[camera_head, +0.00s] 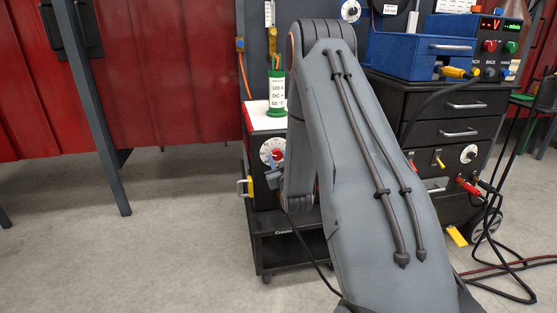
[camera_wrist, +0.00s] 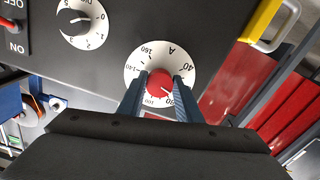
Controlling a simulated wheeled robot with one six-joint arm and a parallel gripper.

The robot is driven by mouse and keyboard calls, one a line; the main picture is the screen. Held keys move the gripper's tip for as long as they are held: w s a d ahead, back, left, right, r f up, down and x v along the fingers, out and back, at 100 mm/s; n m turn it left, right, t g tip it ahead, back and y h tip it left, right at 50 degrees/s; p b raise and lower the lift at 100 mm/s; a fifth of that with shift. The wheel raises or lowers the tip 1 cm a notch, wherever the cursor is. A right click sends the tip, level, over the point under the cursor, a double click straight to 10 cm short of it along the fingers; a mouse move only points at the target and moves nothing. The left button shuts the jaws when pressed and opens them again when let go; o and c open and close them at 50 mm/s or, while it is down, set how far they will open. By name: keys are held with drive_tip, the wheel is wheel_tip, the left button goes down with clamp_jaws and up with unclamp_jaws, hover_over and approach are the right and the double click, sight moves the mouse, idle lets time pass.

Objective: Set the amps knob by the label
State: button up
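The amps dial (camera_wrist: 133,70) is a white disc marked "A", with a red knob (camera_wrist: 159,82) at its centre. A pale mark on the knob seems to point to the lower right, by a partly covered number. My gripper (camera_wrist: 158,78) has one finger on each side of the knob; I cannot tell whether they press on it. The dial also shows on the welder's front in the head view (camera_head: 267,147). The label (camera_head: 278,92) on a green-ended canister reads about "120 A, DC +, 60 °C"; the first line is small.
A second white dial (camera_wrist: 83,20) and an ON/OFF switch (camera_wrist: 14,30) are on the same panel. A yellow handle (camera_wrist: 262,20) juts out nearby. A black drawer cabinet (camera_head: 460,115) with a blue box (camera_head: 415,50) stands right. Cables lie on the floor; floor at left is clear.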

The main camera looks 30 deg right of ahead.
drive_tip(key=shift+c, duration=1.1)
drive_tip(key=shift+m, duration=0.3)
drive_tip(key=m+p, duration=0.1)
drive_tip(key=m, duration=0.3)
drive_tip(key=shift+a+p, duration=0.1)
drive_tip(key=shift+p, duration=0.25)
drive_tip(key=m+p, duration=0.1)
drive_tip(key=m, duration=0.5)
drive_tip(key=shift+a+m+p, duration=0.1)
drive_tip(key=shift+m+p, duration=0.3)
drive_tip(key=m+p, duration=0.1)
drive_tip(key=m, duration=0.5)
drive_tip(key=shift+r+p, duration=0.15)
drive_tip(key=shift+p, duration=0.15)
drive_tip(key=m+p, duration=0.1)
drive_tip(key=m, duration=0.4)
drive_tip(key=shift+r+m, duration=0.1)
drive_tip(key=shift+m, duration=0.3)
